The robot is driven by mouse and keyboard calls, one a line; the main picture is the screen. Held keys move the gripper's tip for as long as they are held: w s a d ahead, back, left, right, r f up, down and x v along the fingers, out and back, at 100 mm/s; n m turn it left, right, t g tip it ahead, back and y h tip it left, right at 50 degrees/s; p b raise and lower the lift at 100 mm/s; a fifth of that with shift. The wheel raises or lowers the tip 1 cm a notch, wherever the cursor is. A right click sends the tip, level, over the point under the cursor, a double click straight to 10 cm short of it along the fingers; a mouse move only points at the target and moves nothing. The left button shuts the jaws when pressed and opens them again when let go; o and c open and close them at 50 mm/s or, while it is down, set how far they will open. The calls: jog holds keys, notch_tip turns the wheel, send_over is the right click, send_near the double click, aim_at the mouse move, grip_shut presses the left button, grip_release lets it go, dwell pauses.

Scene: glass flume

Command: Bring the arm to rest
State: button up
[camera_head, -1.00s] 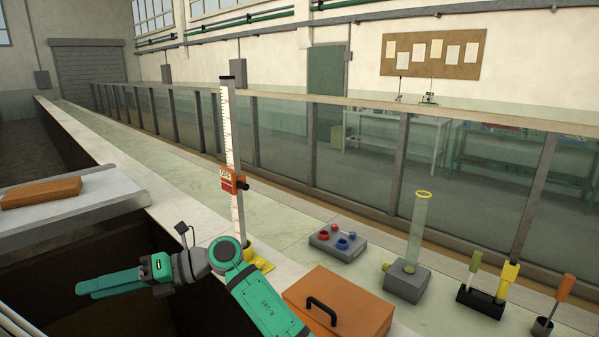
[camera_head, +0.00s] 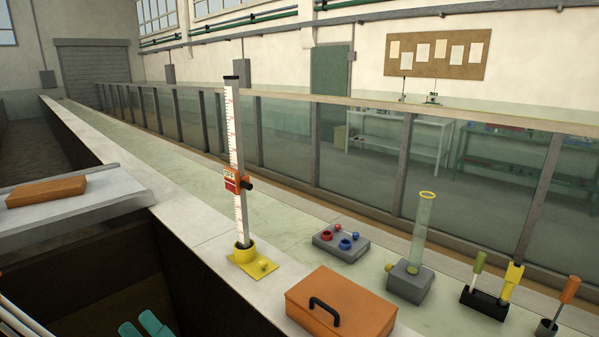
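Two short teal ends at the bottom edge, left of centre, look like the fingertips of my gripper (camera_head: 142,327). They lie close side by side, low over the dark recess in front of the ledge. The rest of my gripper and my arm are cut off by the frame. Nothing shows between the tips, but I cannot tell how far apart they are. The tips are apart from the things on the ledge.
On the pale ledge stand a white staff (camera_head: 236,150) in a yellow base (camera_head: 246,254), an orange case (camera_head: 340,306), a grey box with knobs (camera_head: 341,245), a clear cylinder (camera_head: 422,230) and a tool rack (camera_head: 484,301). An orange block (camera_head: 46,191) lies on a shelf at left.

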jog(key=s+d+f+m+t+h, duration=0.5)
jog(key=d+f+m+t+h, duration=0.35)
jog(key=m+h, duration=0.35)
jog(key=s+d+f+m+t+h, duration=0.5)
jog(key=d+f+m+t+h, duration=0.25)
jog(key=f+m+h, duration=0.5)
jog(key=s+d+f+m+g+h, duration=0.1)
jog(key=s+d+f+g, duration=0.1)
jog(key=s, duration=0.4)
jog(key=s+d+f+m+g+h, duration=0.1)
jog(key=s+d+f+m+g, duration=0.1)
jog(key=s+d, duration=0.4)
jog(key=s+d+f+m+g+h, duration=0.1)
jog(key=s+d+f+m+g, duration=0.1)
jog(key=s+d+g, duration=0.3)
jog(key=s+f, duration=0.1)
jog(key=s, duration=0.1)
jog(key=shift+s+f, duration=0.35)
jog(key=shift+f, duration=0.05)
jog(key=shift+c, duration=0.7)
jog(key=shift+a, duration=0.15)
